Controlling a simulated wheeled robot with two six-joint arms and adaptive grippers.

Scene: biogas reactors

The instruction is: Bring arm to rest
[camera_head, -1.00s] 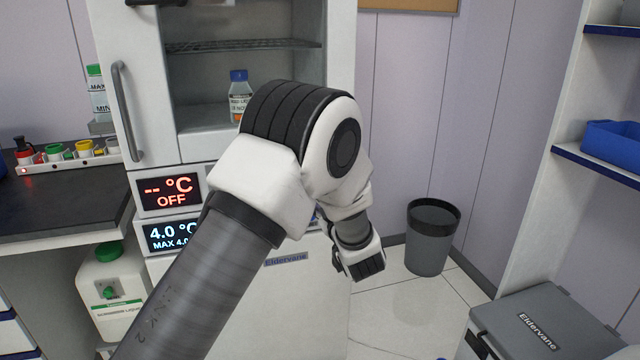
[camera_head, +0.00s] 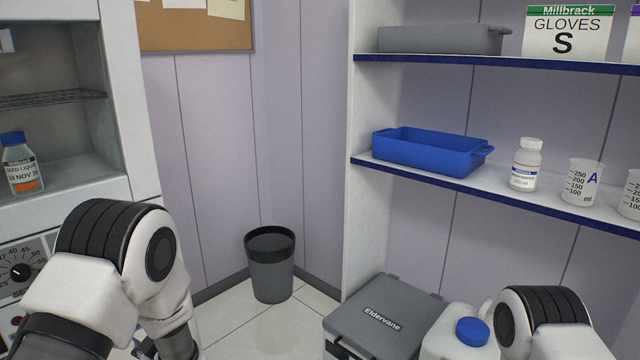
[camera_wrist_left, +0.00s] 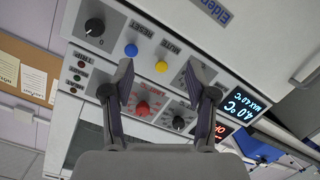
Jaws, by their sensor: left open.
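In the head view my left arm (camera_head: 120,265) comes in from the left, bent, in front of the white cabinet; its gripper is out of that view. In the left wrist view my left gripper (camera_wrist_left: 160,68) is open, with nothing between its two fingers. Beyond the fingers is the control panel (camera_wrist_left: 150,75) with a red knob (camera_wrist_left: 143,107), black knobs and blue and yellow buttons. The fingers appear apart from the panel. Part of my right arm (camera_head: 545,315) shows at the lower right of the head view; its gripper is hidden below the frame.
The cabinet holds a blue-capped seed liquid bottle (camera_head: 20,165). A grey bin (camera_head: 271,265) stands on the floor. Right shelves hold a blue tray (camera_head: 425,155), a white bottle (camera_head: 525,165) and a beaker (camera_head: 582,182). A grey Eldervane box (camera_head: 375,315) and a blue-capped container (camera_head: 455,335) stand below.

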